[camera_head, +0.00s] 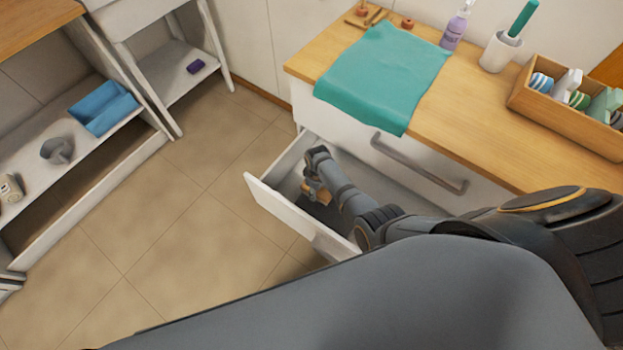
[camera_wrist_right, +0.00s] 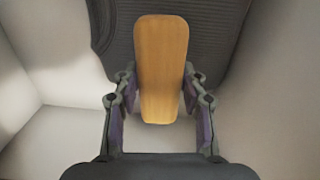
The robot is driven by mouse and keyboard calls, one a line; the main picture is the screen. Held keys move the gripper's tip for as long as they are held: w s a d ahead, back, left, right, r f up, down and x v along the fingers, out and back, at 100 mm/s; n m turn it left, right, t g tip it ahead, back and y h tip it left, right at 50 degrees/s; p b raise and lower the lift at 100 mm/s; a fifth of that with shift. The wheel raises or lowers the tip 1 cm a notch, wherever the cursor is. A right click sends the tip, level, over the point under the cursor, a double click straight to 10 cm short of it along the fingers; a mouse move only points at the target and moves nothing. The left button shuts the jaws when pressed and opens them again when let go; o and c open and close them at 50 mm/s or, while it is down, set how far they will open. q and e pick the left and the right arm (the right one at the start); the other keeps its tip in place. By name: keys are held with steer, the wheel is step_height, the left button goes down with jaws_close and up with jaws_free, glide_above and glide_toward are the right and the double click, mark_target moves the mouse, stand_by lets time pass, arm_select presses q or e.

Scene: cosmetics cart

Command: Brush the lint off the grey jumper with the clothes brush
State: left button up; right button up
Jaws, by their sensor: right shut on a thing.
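The wooden clothes brush (camera_wrist_right: 160,65) shows its plain tan back in the right wrist view. My right gripper (camera_head: 317,190) reaches down into the open drawer. In the right wrist view the gripper (camera_wrist_right: 160,100) is shut on the brush, with a finger at each side of its narrower end. A small tan part of the brush (camera_head: 310,187) shows in the head view. Under the brush lies a dark grey ribbed surface (camera_wrist_right: 222,50); I cannot tell whether it is the grey jumper. No lint can be made out. My left gripper is out of view.
The white drawer (camera_head: 285,215) is pulled out, and its walls stand close around the right gripper. Above it, a teal cloth (camera_head: 380,75) lies on the wooden counter (camera_head: 470,115). A purple bottle (camera_head: 455,28), a white holder (camera_head: 498,52) and a wooden box (camera_head: 565,118) stand there too.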

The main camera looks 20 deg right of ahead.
steer(key=r+p, duration=0.1)
steer(key=r, duration=0.1)
steer(key=r+p, duration=0.1)
steer(key=r, duration=0.1)
steer(key=shift+s+d, duration=0.15)
steer(key=shift+s, duration=0.05)
steer(key=shift+w+r+p, duration=0.1)
steer(key=shift+r+p, duration=0.4)
steer(key=shift+p, duration=0.3)
arm_select(q)
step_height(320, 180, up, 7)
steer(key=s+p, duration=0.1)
steer(key=p, duration=0.1)
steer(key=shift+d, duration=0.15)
arm_select(e)
steer(key=shift+r, duration=1.15)
